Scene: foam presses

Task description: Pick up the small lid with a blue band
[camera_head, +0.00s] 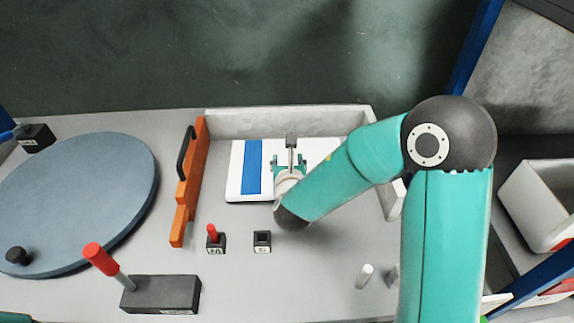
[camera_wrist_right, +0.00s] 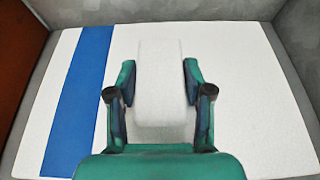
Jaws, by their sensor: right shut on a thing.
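The lid is a flat white plate (camera_head: 235,174) with a blue band (camera_head: 252,167) near its left side, lying within the grey walled bay. In the right wrist view the lid (camera_wrist_right: 245,80) fills most of the picture, with the blue band (camera_wrist_right: 82,95) at left. My right gripper (camera_head: 290,160) is over the middle of the lid. In the right wrist view its fingers (camera_wrist_right: 158,88) are on both sides of a raised white block, shut on this part of the lid. I cannot tell whether the lid is raised off the surface. My left gripper is out of view.
An orange bar with a black handle (camera_head: 189,180) stands left of the lid. A round blue-grey disc (camera_head: 80,200) lies at far left. A red-knobbed lever (camera_head: 100,259) and small black switches (camera_head: 262,241) are in front. A grey wall (camera_head: 280,122) runs behind the lid.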

